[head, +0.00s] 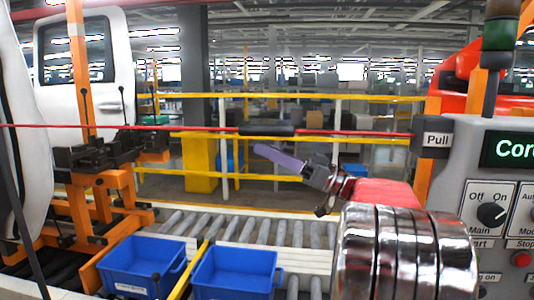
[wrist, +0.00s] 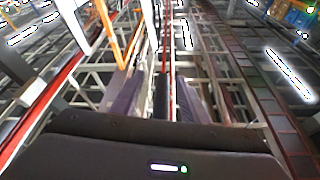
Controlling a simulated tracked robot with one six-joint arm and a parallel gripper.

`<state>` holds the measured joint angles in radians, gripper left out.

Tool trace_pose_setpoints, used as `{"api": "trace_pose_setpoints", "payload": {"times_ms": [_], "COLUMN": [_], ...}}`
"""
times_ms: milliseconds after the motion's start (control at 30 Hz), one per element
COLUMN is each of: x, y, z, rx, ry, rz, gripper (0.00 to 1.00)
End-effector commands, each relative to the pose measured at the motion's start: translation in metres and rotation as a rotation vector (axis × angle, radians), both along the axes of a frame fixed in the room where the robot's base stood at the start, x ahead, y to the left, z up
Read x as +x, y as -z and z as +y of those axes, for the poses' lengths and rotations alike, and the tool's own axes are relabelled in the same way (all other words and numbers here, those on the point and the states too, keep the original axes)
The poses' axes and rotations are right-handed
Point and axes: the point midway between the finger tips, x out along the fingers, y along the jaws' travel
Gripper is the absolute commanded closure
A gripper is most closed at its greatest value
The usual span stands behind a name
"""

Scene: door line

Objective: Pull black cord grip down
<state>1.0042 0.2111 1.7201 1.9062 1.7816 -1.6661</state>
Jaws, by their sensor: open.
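The black cord grip (head: 267,131) sits on a taut red cord (head: 120,127) that runs across the head view into a box marked Pull (head: 436,139). My gripper (head: 260,150), with purple fingers, points up and left, its tips just below the grip in that view. In the wrist view my gripper (wrist: 159,82) is open, one finger on each side. The black grip (wrist: 161,98) shows in the gap between them, with the red cord (wrist: 167,50) running on beyond. I see no clear contact; the depth between fingers and grip is hard to tell.
A grey control panel (head: 468,160) with a selector knob stands at right. Yellow rails (head: 300,97) run behind the cord. Below are a roller conveyor (head: 240,228) and two blue bins (head: 145,262) (head: 235,270). A white car door (head: 85,65) on an orange stand is at left.

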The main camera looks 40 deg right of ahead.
Motion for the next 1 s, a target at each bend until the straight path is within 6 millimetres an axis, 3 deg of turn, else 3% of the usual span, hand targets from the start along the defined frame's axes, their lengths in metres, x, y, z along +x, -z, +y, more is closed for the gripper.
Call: {"api": "trace_pose_setpoints", "payload": {"times_ms": [267,800,1000], "x": [-0.022,-0.088,-0.098], "y": [0.012,0.046,0.052], "z": [-0.018,-0.068,-0.076], "rx": [0.0,0.001,0.002], "ry": [0.003,0.002,0.004], "rz": [0.001,0.002,0.004], "gripper": [0.59,0.59,0.59]}}
